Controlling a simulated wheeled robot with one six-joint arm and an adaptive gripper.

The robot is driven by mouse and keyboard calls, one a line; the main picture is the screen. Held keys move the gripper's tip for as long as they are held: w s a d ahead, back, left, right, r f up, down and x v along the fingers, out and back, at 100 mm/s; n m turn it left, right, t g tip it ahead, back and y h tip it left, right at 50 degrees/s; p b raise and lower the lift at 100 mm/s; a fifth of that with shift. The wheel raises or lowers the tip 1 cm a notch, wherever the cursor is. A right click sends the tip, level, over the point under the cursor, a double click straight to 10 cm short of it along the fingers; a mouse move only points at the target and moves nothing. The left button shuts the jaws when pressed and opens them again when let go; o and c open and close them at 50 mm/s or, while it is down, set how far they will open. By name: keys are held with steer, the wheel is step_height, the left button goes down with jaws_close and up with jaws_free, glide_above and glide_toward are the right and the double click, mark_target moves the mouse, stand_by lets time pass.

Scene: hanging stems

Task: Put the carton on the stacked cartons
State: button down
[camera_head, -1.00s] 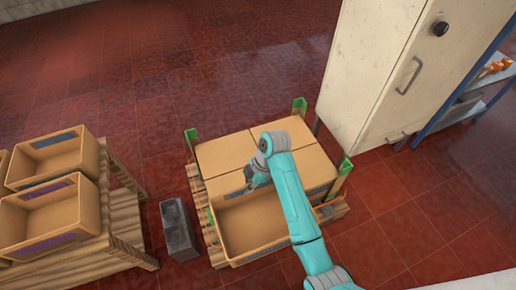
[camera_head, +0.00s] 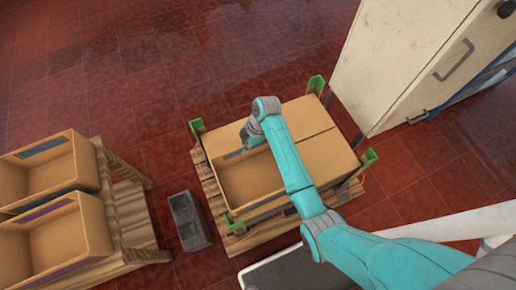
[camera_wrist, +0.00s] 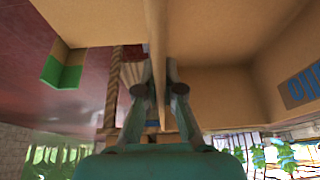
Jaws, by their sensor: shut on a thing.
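The open, empty tan carton (camera_head: 252,180) is over the left front part of the pallet stack in the head view. My gripper (camera_head: 250,138) is at its back rim. In the wrist view, my gripper (camera_wrist: 158,95) is shut on the carton's wall (camera_wrist: 155,35), with one finger on each side. A blue-lettered label (camera_wrist: 305,85) shows on the carton's inner side. The stacked cartons (camera_head: 315,145) are closed, with flat tan tops behind and right of the held carton. My arm and the held carton hide part of them. I cannot tell whether the carton touches the stack.
The wooden pallet (camera_head: 237,247) has green-tipped corner posts (camera_head: 316,84). A wooden table (camera_head: 135,215) with open cartons (camera_head: 65,240) is at far left. A pale cabinet (camera_head: 400,65) is close at right.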

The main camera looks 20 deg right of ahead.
mark_target(244, 160)
steer(key=shift+f, duration=3.95)
steer(key=c, duration=1.3)
jaws_free()
steer(key=v, duration=1.2)
